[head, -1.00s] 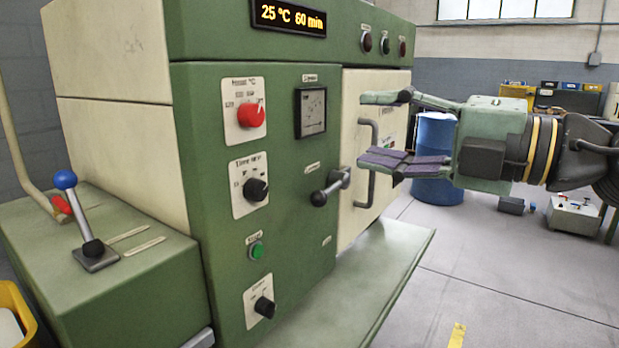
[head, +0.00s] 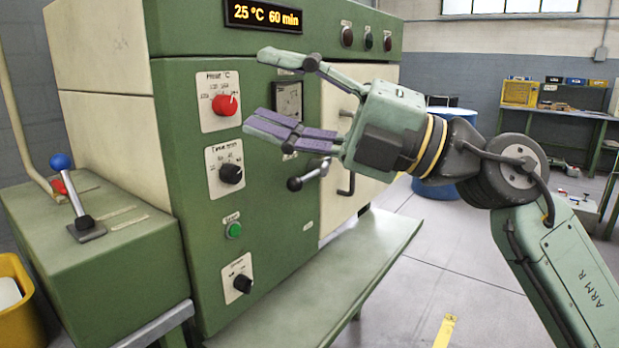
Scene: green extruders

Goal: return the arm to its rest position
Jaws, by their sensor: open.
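My gripper (head: 262,88) is open and empty in the head view, its fingers pointing left. It is in front of the green machine (head: 185,170), covering part of the square gauge (head: 288,98) and the cream door (head: 350,205). The fingers lie to the right of the red preset knob (head: 225,104) and the black timer knob (head: 231,173) in the picture. I cannot tell whether the fingers touch the panel. My arm reaches in from the lower right. The black-knobbed door lever (head: 308,175) shows just below the gripper.
A green ledge (head: 330,280) juts out below the door. A lever with a blue ball (head: 62,163) stands on the left block. A yellow bin (head: 15,295) is at the lower left. A blue barrel (head: 437,187) stands behind my arm.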

